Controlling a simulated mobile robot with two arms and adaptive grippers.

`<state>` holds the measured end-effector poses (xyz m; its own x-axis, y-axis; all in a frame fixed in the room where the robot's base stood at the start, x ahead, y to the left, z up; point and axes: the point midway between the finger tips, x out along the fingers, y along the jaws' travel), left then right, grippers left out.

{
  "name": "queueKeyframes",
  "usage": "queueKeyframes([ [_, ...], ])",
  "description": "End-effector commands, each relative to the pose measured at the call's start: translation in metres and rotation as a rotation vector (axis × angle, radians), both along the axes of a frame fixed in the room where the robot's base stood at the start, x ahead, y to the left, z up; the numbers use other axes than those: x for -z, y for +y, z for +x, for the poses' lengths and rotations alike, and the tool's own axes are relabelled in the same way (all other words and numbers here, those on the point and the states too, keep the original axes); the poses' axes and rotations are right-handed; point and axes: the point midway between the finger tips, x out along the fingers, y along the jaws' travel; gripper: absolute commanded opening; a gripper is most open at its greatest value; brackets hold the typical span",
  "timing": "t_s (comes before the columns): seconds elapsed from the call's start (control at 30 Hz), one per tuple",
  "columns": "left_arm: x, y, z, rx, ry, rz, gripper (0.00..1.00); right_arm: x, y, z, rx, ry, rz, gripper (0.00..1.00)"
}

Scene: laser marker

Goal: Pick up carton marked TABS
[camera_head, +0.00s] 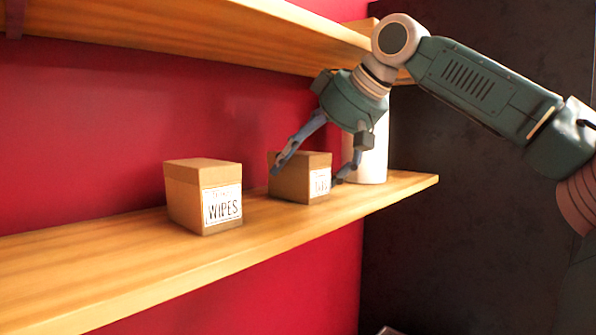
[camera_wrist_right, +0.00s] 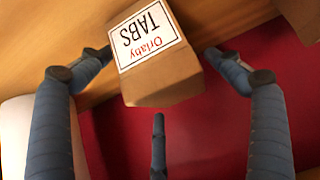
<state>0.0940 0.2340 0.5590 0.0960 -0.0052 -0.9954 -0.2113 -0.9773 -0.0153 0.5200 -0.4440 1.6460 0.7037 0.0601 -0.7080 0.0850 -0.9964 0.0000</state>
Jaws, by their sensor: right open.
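My left gripper is not in view.
A carton marked WIPES (camera_head: 203,197) stands to the left on the same shelf (camera_head: 100,265). A white cylinder (camera_head: 376,150) stands right behind the gripper. An upper shelf (camera_head: 200,30) hangs above. A red wall (camera_head: 100,130) is behind.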

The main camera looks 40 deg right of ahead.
Motion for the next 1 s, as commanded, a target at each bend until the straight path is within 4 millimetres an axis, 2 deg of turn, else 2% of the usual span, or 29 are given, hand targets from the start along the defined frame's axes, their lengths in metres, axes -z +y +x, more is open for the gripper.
queueKeyframes([
  [0.27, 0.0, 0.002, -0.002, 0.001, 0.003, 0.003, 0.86, 0.003, 0.0, 0.003, 0.001, -0.002, 0.001, 0.91],
  [0.37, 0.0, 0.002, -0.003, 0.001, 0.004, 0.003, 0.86, 0.003, 0.0, 0.003, 0.001, -0.001, 0.001, 0.75],
  [0.57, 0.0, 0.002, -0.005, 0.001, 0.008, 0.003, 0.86, 0.003, 0.0, 0.003, 0.001, -0.001, 0.001, 0.35],
  [0.87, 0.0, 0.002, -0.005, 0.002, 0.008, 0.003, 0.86, 0.001, 0.0, 0.003, 0.001, -0.002, 0.0, 0.35],
  [1.0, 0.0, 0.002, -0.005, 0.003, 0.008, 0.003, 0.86, -0.007, 0.0, 0.003, 0.002, -0.002, 0.001, 0.35],
])
